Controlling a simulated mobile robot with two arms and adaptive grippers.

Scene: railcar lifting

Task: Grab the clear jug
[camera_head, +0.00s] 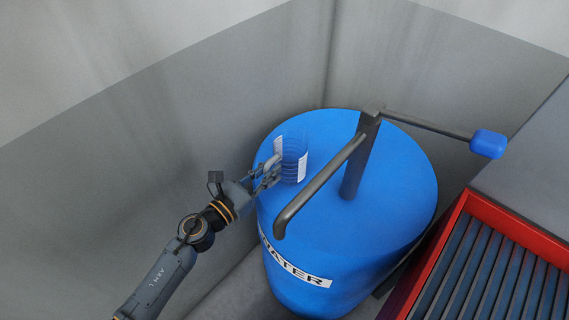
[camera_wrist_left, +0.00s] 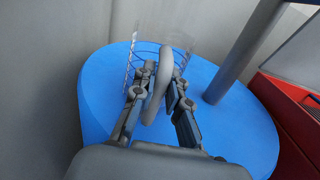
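The clear jug (camera_head: 293,155) stands upright on top of the blue water barrel (camera_head: 395,185), near its left edge. It is see-through with white label patches and a grey handle on the side facing my left gripper. My left gripper (camera_head: 268,172) is at this handle. In the left wrist view the jug (camera_wrist_left: 180,42) is straight ahead, and its handle (camera_wrist_left: 160,85) lies between the two fingers of my left gripper (camera_wrist_left: 165,78). The fingers are drawn in close on both sides of the handle. My right gripper is not in view.
A dark metal pump post (camera_head: 357,165) with a long spout stands on the barrel, just right of the jug. Its lever ends in a blue knob (camera_head: 488,144). Grey walls (camera_head: 150,130) stand behind and left. A red ribbed tray (camera_head: 500,222) is at the right.

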